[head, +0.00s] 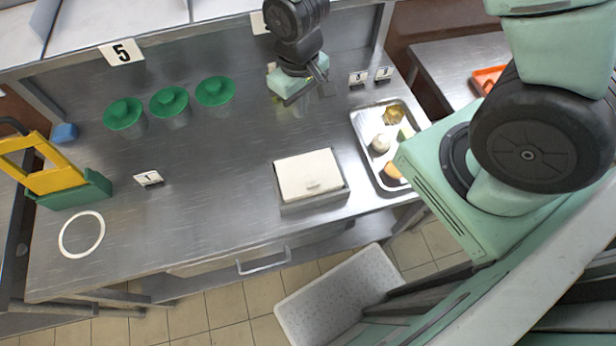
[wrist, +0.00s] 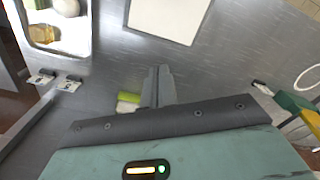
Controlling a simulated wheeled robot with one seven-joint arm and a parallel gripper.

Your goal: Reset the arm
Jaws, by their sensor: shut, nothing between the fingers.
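My gripper (head: 318,77) hangs over the back middle of the steel table (head: 215,165) in the head view, at the end of my bent arm. In the wrist view its two fingers (wrist: 158,84) are together, with nothing seen between them. A small light-green and white piece (wrist: 128,102) shows just left of the fingers in the wrist view; I cannot tell whether it touches them.
Three green-lidded pots (head: 170,101) stand back left. A white-lidded box (head: 310,176) sits front middle. A metal tray (head: 357,122) with food pieces lies right. A yellow and green holder (head: 75,187) and a white ring (head: 82,234) are left. The table's centre is clear.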

